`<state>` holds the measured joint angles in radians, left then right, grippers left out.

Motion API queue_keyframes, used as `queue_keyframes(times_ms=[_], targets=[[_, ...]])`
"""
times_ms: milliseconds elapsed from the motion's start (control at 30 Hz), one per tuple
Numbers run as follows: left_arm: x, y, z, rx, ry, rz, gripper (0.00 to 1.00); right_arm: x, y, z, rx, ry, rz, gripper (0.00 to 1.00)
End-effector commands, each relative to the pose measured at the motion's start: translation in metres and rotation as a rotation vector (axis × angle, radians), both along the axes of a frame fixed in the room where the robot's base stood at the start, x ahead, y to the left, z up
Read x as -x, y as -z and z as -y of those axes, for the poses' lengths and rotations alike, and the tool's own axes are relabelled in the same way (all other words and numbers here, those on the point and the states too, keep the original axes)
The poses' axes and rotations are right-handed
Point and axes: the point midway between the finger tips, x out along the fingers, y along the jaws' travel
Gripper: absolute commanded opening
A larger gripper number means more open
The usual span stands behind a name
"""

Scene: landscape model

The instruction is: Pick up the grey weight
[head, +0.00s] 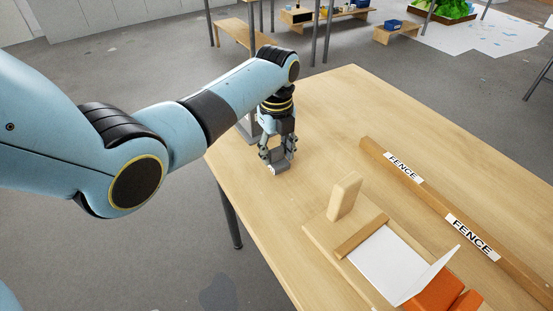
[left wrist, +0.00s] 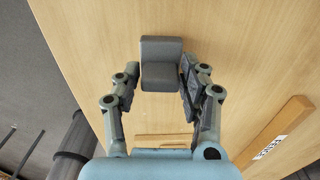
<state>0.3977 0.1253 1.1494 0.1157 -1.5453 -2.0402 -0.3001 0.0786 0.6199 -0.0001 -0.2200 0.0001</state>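The grey weight (left wrist: 161,75) is a dark grey block with rounded edges. In the left wrist view it is upper centre, above the pale wood table. My left gripper (left wrist: 160,82) has its two fingers spread, one on each side of the weight, with narrow gaps showing beside its near end. Whether the tips touch it is hard to tell. In the head view my left gripper (head: 277,166) points down close to the table near its left edge; its fingers largely hide the weight there. My right gripper is in neither view.
The wooden table (head: 340,110) has clear room behind and right of the gripper. A long wooden bar labelled FENCE (head: 430,201) lies to the right. A wooden stand with an upright block (head: 344,196), a white panel (head: 385,267) and an orange piece (head: 438,296) are in front.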

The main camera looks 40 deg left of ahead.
Motion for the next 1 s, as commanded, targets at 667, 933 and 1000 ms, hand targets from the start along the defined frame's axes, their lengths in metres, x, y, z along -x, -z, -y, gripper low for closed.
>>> queue_keyframes(times_ms=[667, 933, 1000], targets=[[-0.001, -0.002, 0.000, 0.000, 0.000, 0.002, 0.00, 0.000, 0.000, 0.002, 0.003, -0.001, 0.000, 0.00], [-0.002, -0.026, -0.001, -0.001, 0.000, 0.005, 0.00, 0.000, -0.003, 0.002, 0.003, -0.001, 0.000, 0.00], [-0.002, -0.040, -0.001, -0.001, 0.000, 0.007, 0.00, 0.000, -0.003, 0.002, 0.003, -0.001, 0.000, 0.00]])
